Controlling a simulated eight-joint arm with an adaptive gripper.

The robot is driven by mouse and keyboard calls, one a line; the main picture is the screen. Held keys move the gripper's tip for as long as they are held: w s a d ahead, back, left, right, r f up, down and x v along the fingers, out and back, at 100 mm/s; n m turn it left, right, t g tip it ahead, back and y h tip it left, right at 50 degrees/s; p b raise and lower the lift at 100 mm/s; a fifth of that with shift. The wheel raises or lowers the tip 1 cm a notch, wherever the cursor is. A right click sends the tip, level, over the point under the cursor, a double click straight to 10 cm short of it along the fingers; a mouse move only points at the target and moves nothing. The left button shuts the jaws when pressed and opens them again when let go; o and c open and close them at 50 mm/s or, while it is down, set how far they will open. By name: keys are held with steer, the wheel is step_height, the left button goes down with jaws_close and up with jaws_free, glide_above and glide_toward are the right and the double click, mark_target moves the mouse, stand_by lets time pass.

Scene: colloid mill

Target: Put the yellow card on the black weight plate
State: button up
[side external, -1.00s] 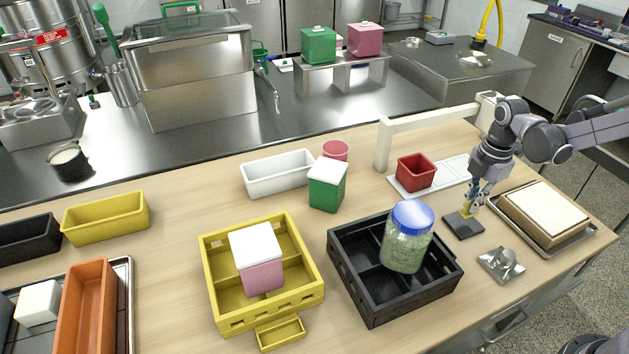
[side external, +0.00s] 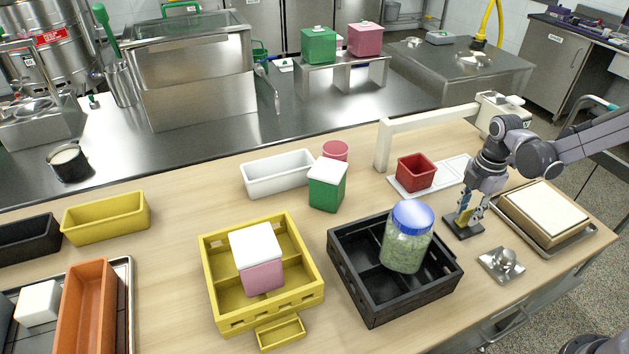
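The black weight plate (side external: 473,233) lies flat on the wooden table at the right, between the black crate and the board on the metal tray. The yellow card (side external: 463,219) is small and seen partly behind my fingers; it appears to stand upright or tilted at the plate's top. My gripper (side external: 470,212) points down over the plate, its two fingers visibly apart on either side of the card. It looks open, though the contact between fingers and card is too small to make out.
A black crate (side external: 345,279) with a blue-lidded jar (side external: 408,240) stands left of the plate. A metal piece with a knob (side external: 502,264) lies in front. A tray with a board (side external: 545,212) is to the right, a red bin (side external: 416,172) behind.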

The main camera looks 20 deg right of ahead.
mark_target(470, 209)
step_height(470, 209, up, 12)
steer(key=s+a+r+m+t, duration=0.3)
steer(key=s+a+m+t, duration=0.4)
steer(key=m, duration=1.1)
steer(key=s+a, duration=0.1)
steer(key=s, duration=0.2)
steer(key=shift+r, duration=0.25)
steer(key=shift+s, duration=0.1)
stand_by(0.6)
